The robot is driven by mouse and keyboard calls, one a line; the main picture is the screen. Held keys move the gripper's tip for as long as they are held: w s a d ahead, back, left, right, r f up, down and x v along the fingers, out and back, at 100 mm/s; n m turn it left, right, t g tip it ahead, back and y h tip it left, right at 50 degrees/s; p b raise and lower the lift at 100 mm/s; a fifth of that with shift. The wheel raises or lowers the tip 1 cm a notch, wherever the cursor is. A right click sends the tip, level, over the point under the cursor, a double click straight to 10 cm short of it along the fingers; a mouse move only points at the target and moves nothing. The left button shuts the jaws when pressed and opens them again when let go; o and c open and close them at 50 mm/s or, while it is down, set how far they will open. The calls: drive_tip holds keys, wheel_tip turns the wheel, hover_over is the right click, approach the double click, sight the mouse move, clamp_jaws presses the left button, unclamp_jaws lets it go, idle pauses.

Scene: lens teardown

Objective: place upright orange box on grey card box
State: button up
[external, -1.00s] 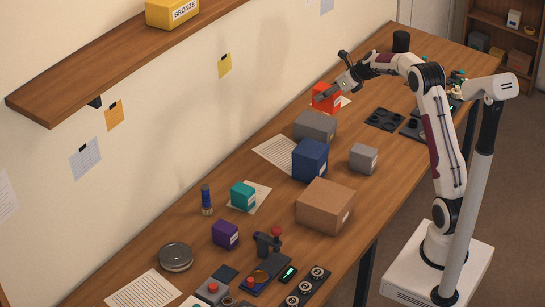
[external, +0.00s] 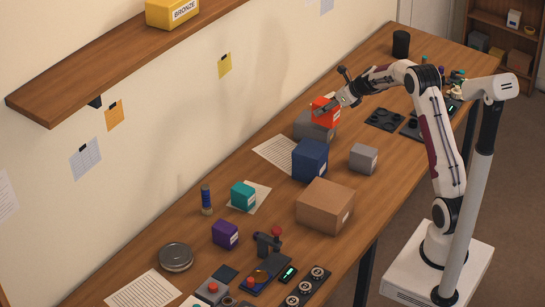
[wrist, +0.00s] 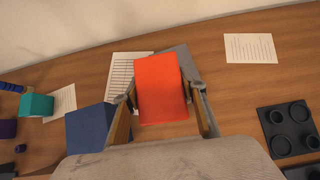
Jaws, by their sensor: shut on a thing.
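The orange box (external: 325,111) is held between the fingers of my gripper (external: 339,103), over the larger grey box (external: 311,133). In the external view its lower part overlaps the grey box's top; I cannot tell whether they touch. In the wrist view the orange box (wrist: 162,88) fills the space between the two fingers of my gripper (wrist: 163,97). It hides most of the grey box, which shows at the orange box's upper right (wrist: 188,62).
A blue box (external: 310,160) stands just in front of the grey box. Black trays (external: 384,119) lie to the right, with bare wood between. The wall runs along the back.

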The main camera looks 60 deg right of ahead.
sight(337, 107)
drive_tip(key=shift+f, duration=1.6)
drive_tip(key=shift+f, duration=0.15)
drive_tip(key=o, duration=1.2)
drive_tip(key=shift+o, duration=0.2)
drive_tip(key=shift+v, duration=6.1)
